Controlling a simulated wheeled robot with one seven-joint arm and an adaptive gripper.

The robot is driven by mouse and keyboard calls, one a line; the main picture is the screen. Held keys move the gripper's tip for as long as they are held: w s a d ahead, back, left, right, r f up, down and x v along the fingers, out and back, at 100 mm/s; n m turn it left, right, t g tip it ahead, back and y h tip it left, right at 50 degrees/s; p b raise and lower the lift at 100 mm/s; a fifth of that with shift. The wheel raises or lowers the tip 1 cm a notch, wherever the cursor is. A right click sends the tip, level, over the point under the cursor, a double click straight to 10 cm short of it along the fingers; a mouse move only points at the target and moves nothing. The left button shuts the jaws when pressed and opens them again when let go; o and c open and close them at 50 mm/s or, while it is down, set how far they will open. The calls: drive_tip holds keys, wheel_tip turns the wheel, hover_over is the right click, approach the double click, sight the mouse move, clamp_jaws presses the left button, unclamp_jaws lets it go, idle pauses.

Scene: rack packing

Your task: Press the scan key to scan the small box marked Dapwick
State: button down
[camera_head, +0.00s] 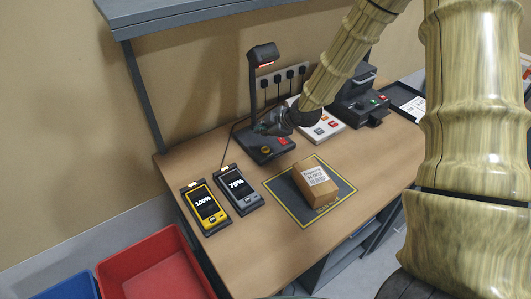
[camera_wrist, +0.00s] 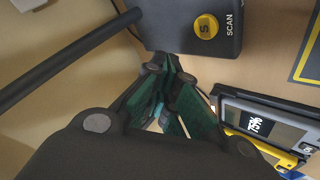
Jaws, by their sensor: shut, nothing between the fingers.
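A small brown box (camera_head: 318,190) with a white printed label lies on the dark, yellow-edged mat. The label's name is too small to read surely. The scanner (camera_head: 255,95) stands behind it, its head glowing red underneath. The round yellow scan key (camera_head: 265,150) is on the scanner's base; in the wrist view the key (camera_wrist: 207,27) shows beside the word SCAN. My gripper (camera_head: 259,128) is shut and empty, just behind and above the scanner base. In the wrist view its fingertips (camera_wrist: 168,68) are near the base's edge, apart from the key.
Two handheld devices, yellow (camera_head: 205,205) reading 100% and grey (camera_head: 238,190) reading 75% or so, stand left of the mat (camera_head: 340,172). A red bin (camera_head: 150,265) is below the table's left edge.

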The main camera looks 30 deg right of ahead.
sight(264, 150)
drive_tip(key=shift+f+b, duration=1.4)
drive_tip(key=shift+f, duration=1.2)
drive_tip(key=shift+f+b, duration=0.45)
drive_tip(key=shift+f, duration=0.35)
drive_tip(key=shift+r, duration=0.2)
idle(0.3)
drive_tip(key=shift+r+p, duration=0.6)
drive_tip(key=shift+r, duration=0.05)
drive_tip(key=shift+r+p, duration=1.75)
drive_tip(key=shift+r, duration=0.75)
